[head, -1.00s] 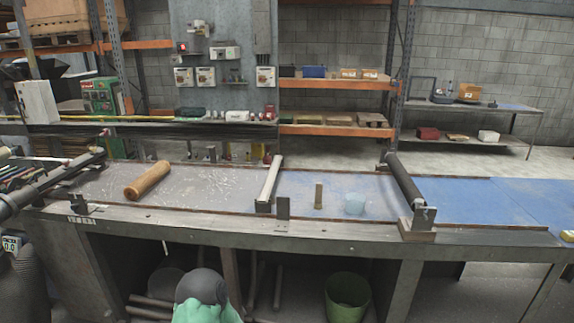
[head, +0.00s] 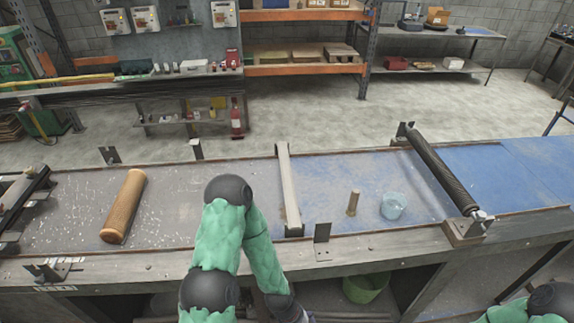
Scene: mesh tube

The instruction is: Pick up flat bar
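A long pale grey flat bar (head: 288,185) lies across the work table, running from the back edge to the front edge, in the middle of the head view. My green-sleeved arm rises from the bottom, bends at a dark elbow left of the bar, and runs back down below the table's front edge. Its gripper is outside the picture. Only part of my other arm shows at the bottom right corner, and its gripper is not seen. Nothing of mine visibly touches the bar.
A tan mesh tube (head: 124,206) lies on the table at left. A small brown cylinder (head: 353,203) and a light blue cup (head: 393,206) stand right of the bar. A dark roller (head: 442,172) crosses farther right. Upright metal brackets, such as one at front (head: 322,241), stick up along the table edges.

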